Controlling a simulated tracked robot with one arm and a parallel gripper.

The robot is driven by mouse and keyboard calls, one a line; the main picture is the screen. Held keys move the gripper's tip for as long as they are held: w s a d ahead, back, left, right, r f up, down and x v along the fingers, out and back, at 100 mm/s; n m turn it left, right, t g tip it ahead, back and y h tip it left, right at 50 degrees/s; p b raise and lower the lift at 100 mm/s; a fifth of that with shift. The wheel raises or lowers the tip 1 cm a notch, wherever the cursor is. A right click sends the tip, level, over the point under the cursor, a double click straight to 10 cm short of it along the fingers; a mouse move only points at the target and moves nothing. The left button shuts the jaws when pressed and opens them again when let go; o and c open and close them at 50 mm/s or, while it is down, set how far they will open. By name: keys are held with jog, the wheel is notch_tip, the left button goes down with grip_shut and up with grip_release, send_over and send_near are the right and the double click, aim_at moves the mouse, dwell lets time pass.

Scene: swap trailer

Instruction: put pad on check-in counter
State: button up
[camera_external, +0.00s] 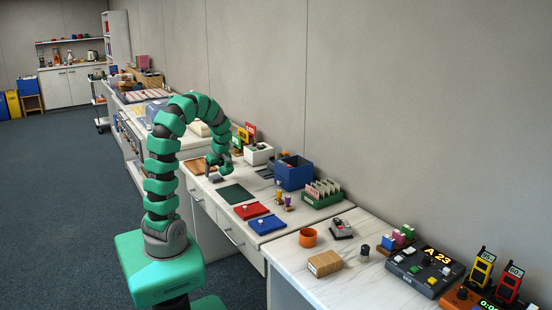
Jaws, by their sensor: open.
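The check-in counter (285,208) is most likely the long white marbled top along the wall. No sign marks it. I cannot tell for certain which thing is the pad. Three flat pieces lie on this top: a dark green one (235,194), a red one (251,211) and a blue one (266,224). My gripper (216,176) is open, pointing down above the counter's far part, behind the dark green piece. Nothing shows between its fingers, though it is small in this view.
A blue bin (293,172), a white box (258,153) and a green card rack (321,193) stand along the wall. The nearer top holds an orange cup (308,237), a cardboard box (324,263) and a dark console (425,268). A brown board (197,166) lies beside my gripper.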

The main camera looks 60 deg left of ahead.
aim_at(216, 177)
jog(key=b+x, duration=0.1)
jog(key=x, duration=0.2)
jog(key=shift+a+f, duration=0.15)
jog(key=c, duration=1.1)
jog(key=shift+w, duration=0.1)
jog(key=shift+c, duration=0.2)
jog(key=shift+r+p, duration=1)
jog(key=shift+r, duration=0.85)
jog(key=s+d+r+p, duration=0.1)
jog(key=s+d, duration=0.9)
jog(key=s, duration=0.2)
jog(key=shift+s+p, duration=0.3)
